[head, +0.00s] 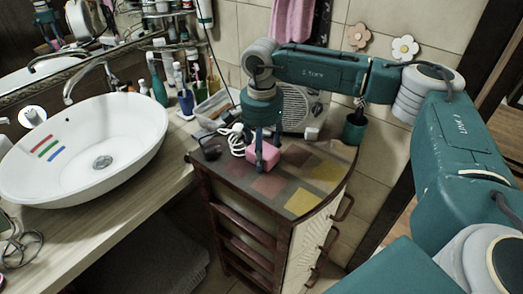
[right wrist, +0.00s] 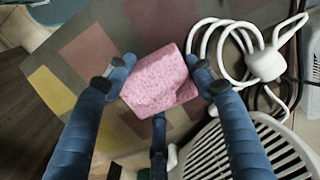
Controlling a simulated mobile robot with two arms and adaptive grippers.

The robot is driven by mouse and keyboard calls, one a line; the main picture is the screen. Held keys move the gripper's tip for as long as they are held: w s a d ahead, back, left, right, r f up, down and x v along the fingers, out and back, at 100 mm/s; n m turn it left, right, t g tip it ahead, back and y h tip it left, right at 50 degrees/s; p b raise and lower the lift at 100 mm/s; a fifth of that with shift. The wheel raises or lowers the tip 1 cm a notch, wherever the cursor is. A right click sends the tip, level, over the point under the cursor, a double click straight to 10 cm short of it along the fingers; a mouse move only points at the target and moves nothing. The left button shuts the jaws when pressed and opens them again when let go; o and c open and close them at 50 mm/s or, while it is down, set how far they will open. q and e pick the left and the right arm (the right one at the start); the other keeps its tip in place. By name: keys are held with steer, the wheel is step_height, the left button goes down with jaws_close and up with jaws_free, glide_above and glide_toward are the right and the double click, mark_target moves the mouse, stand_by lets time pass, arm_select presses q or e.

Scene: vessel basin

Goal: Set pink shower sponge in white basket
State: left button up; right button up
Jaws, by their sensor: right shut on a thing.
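The pink shower sponge (head: 263,155) is a small speckled block at the top of the dark wooden cabinet. My right gripper (head: 261,148) points down over it and is shut on it. In the right wrist view the sponge (right wrist: 158,80) sits between the blue fingers of the gripper (right wrist: 162,78), touched on both sides. Whether the sponge still touches the cabinet top is hard to tell. A pale, low-walled container (head: 212,107), which may be the white basket, stands behind the cabinet's left part, partly hidden by other items. My left gripper is not in view.
The cabinet top (head: 296,163) has coloured squares and free room at the front and right. A white cable (head: 236,138) lies left of the sponge. A sink (head: 85,150) is at left.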

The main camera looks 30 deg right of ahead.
steer(key=o, duration=0.7)
steer(key=shift+f, duration=0.1)
steer(key=shift+o, duration=0.2)
